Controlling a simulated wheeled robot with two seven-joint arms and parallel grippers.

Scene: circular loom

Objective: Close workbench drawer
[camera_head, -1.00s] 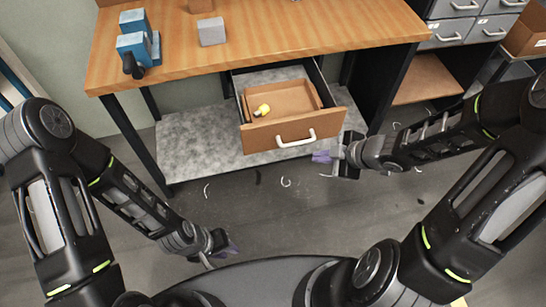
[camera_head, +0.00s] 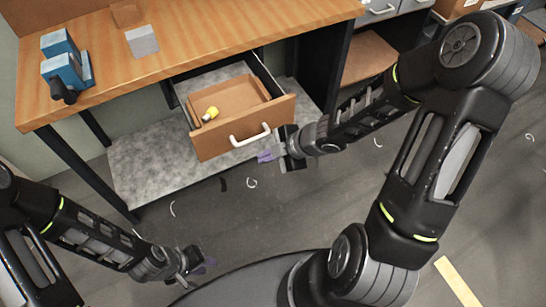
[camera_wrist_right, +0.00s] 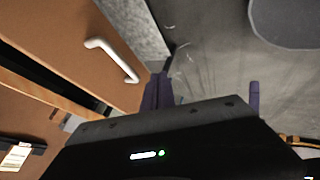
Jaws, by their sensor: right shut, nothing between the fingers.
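The workbench drawer (camera_head: 240,126) stands pulled out below the wooden top, with a brown front and a white handle (camera_head: 250,136). A yellow item (camera_head: 211,113) lies inside it. The drawer front (camera_wrist_right: 62,45) and handle (camera_wrist_right: 112,60) also show at the left of the right wrist view. My right gripper (camera_head: 268,157) is shut and empty, with purple fingertips just below and right of the handle; I cannot tell whether it touches the drawer front. My left gripper (camera_head: 205,266) is low over the floor, away from the drawer; its jaws are too small to judge.
A grey lower shelf (camera_head: 145,165) lies under the drawer. Dark shelving with a brown board (camera_head: 366,58) stands to the right. The floor in front is open, with small curled scraps.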

